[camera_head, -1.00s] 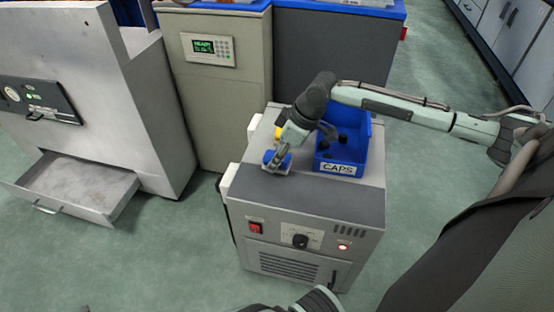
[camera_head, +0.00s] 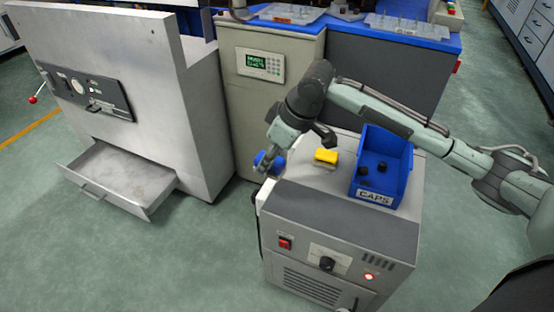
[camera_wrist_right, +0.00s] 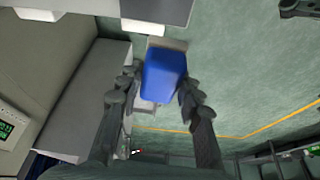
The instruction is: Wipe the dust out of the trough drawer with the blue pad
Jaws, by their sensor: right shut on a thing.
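The blue pad (camera_wrist_right: 163,76) is between the fingers of my right gripper (camera_wrist_right: 158,100) in the wrist view. In the head view my right gripper (camera_head: 265,172) is shut on the blue pad (camera_head: 268,160), in the air just past the left edge of the grey cabinet. The trough drawer (camera_head: 118,172) is pulled out at the lower front of the metal machine on the left, with faint greyish marks on its floor. The drawer is well to the left of the gripper. My left gripper is not in view.
A yellow block (camera_head: 326,156) and a blue CAPS bin (camera_head: 383,165) with dark caps stand on the grey cabinet (camera_head: 345,225). A beige cabinet with a keypad (camera_head: 260,65) stands behind. The green floor before the drawer is clear.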

